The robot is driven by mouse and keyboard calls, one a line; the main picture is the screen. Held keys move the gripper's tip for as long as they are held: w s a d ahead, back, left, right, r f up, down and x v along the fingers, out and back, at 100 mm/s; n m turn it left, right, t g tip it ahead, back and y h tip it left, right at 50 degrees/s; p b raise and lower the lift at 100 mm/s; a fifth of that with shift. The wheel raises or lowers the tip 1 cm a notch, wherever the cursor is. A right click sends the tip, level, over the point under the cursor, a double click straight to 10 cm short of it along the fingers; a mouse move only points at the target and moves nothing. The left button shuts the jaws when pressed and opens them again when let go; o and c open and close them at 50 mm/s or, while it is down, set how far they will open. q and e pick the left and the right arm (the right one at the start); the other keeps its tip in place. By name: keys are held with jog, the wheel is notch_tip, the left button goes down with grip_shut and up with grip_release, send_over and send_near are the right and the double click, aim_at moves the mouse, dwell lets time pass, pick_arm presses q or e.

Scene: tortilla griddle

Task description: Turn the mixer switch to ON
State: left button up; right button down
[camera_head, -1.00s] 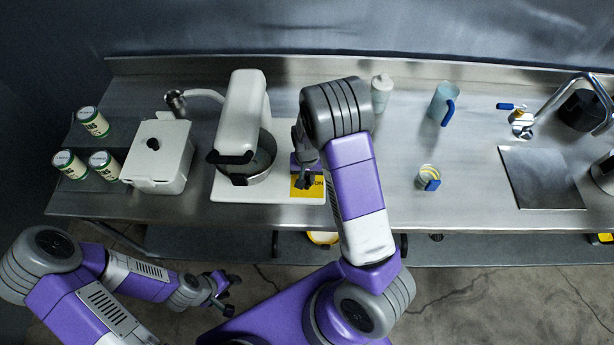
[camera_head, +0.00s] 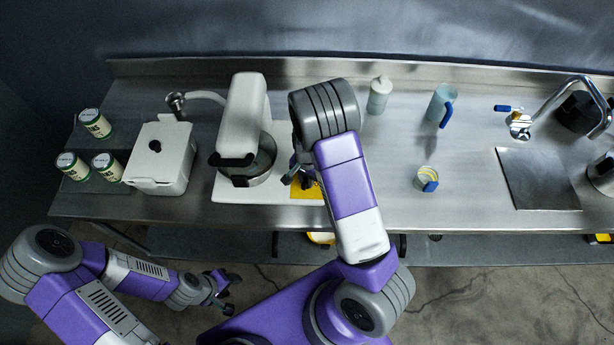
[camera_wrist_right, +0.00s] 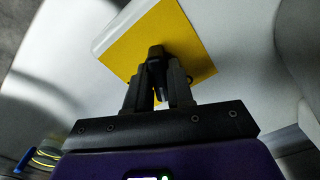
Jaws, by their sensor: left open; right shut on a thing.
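The white mixer (camera_head: 242,115) stands on a white base over a metal bowl (camera_head: 255,168). A yellow panel (camera_head: 312,191) lies on the base to the right of the bowl and also shows in the right wrist view (camera_wrist_right: 130,55). A dark switch (camera_wrist_right: 156,54) stands on that panel. My right gripper (camera_wrist_right: 160,85) is shut on the switch, its fingers hiding part of it; in the head view my right gripper (camera_head: 300,181) is partly covered by its own arm. Which setting the switch points to cannot be read. My left gripper (camera_head: 226,292) is open and empty, in front of the counter.
A white lidded box (camera_head: 170,166) and several cans (camera_head: 96,123) stand left of the mixer. A pale bottle (camera_head: 378,96), a blue-handled jug (camera_head: 439,105) and a small cup (camera_head: 426,178) stand to the right. The counter (camera_head: 465,185) around the cup is mostly clear.

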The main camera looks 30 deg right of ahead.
jog(key=m+p, duration=0.2)
jog(key=m, duration=0.4)
jog(key=shift+r, duration=0.1)
jog(key=m+p, duration=0.3)
jog(key=m, duration=0.3)
jog(key=shift+m, duration=0.3)
dwell(0.3)
jog(key=c, duration=1.1)
grip_release()
notch_tip(320, 180, up, 8)
jog(key=shift+f+p, duration=0.25)
jog(key=shift+p, duration=0.2)
